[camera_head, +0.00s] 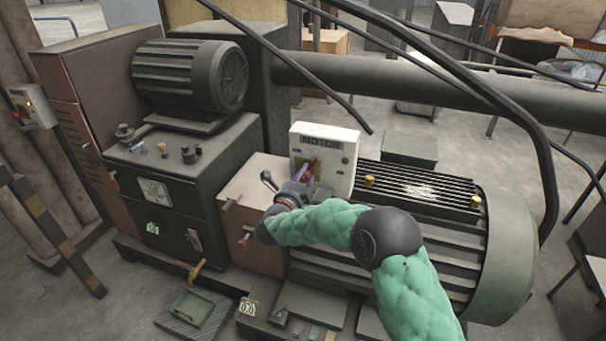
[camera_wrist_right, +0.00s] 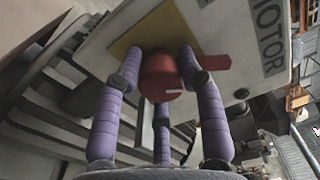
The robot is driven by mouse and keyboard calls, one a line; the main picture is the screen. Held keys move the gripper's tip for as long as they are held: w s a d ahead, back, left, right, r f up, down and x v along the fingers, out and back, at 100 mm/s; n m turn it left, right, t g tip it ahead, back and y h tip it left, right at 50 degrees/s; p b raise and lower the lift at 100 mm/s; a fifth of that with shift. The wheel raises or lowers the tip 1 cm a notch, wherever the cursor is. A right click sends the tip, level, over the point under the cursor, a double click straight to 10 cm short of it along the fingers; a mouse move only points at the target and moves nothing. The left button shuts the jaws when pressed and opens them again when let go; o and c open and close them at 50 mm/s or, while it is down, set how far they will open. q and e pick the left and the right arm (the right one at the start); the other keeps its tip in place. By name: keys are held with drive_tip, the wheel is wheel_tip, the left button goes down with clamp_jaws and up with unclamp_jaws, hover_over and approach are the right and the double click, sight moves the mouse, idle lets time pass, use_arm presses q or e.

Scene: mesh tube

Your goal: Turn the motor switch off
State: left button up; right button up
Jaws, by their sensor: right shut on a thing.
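The motor switch box (camera_head: 342,147) is a pale upright panel labelled MOTOR, standing on the machine. Its red switch handle (camera_head: 314,165) shows beside my right gripper (camera_head: 308,179). In the right wrist view the red switch (camera_wrist_right: 160,76) sits on a yellow plate (camera_wrist_right: 130,45), and my right gripper's purple fingers (camera_wrist_right: 160,85) are closed around its red knob. A red pointer tab (camera_wrist_right: 208,67) sticks out to the right of the knob, towards the MOTOR lettering. My right arm, in a green sleeve, hides part of the machine below the box. My left gripper is not in view.
A large ribbed motor (camera_head: 430,200) lies right of the box. A smaller motor (camera_head: 190,75) sits on a dark cabinet (camera_head: 185,175) at the left. Dark bent rails (camera_head: 450,65) cross above the machine. Open floor (camera_head: 560,300) shows at the lower right.

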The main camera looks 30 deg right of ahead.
drive_tip(key=n+p, duration=0.2)
drive_tip(key=n, duration=0.3)
drive_tip(key=shift+r+n+p, duration=0.15)
drive_tip(key=shift+n+p, duration=0.15)
drive_tip(key=shift+p, duration=0.1)
idle(0.4)
drive_tip(key=o, duration=1.1)
drive_tip(key=shift+o, duration=0.2)
drive_tip(key=v, duration=1.2)
